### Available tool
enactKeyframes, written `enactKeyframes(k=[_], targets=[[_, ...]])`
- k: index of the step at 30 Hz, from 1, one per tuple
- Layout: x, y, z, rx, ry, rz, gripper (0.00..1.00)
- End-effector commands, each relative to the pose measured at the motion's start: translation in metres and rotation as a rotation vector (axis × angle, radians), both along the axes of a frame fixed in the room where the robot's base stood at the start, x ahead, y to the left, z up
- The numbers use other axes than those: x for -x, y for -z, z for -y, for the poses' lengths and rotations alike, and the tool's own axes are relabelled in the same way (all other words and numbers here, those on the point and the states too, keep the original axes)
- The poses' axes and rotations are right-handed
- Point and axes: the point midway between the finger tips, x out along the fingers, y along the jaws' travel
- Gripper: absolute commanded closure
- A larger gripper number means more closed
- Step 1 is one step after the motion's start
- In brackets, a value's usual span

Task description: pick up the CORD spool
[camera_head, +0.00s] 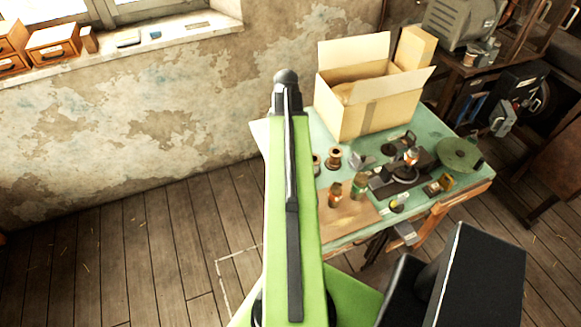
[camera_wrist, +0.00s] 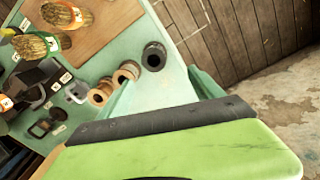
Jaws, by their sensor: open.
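Several spools are on the green table (camera_head: 335,240), but I can read no CORD lettering, so I cannot tell which is the CORD spool. In the wrist view a dark spool (camera_wrist: 154,56) stands near the table's edge. Two pale wooden spools, one (camera_wrist: 127,72) and another (camera_wrist: 100,93), stand left of it. In the head view a brown spool (camera_head: 334,158) stands right of my arm, and another (camera_head: 317,161) is partly hidden by it. My gripper (camera_wrist: 163,88) looks open and empty, its fingers just below the dark spool in the picture; their bases are hidden.
An open cardboard box (camera_head: 365,105) stands at the table's back. A dark device (camera_head: 400,175) and a green disc (camera_head: 459,153) are at right. The floor left of my arm is clear.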

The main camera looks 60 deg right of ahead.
Motion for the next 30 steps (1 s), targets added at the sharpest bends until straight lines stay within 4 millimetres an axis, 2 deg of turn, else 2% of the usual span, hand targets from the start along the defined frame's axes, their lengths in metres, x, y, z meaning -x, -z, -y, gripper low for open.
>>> enactKeyframes(k=[1, 3, 10, 25, 27, 30], targets=[[0.010, -0.004, 0.009, -0.001, 0.023, 0.001, 0.24], [0.018, -0.004, 0.014, -0.001, 0.039, 0.001, 0.24], [0.019, 0.008, 0.014, 0.000, 0.041, 0.000, 0.24], [0.017, 0.107, 0.013, 0.000, 0.039, 0.000, 0.24], [0.017, 0.118, 0.013, 0.000, 0.038, 0.000, 0.24], [0.017, 0.123, 0.013, 0.000, 0.038, 0.000, 0.24]])
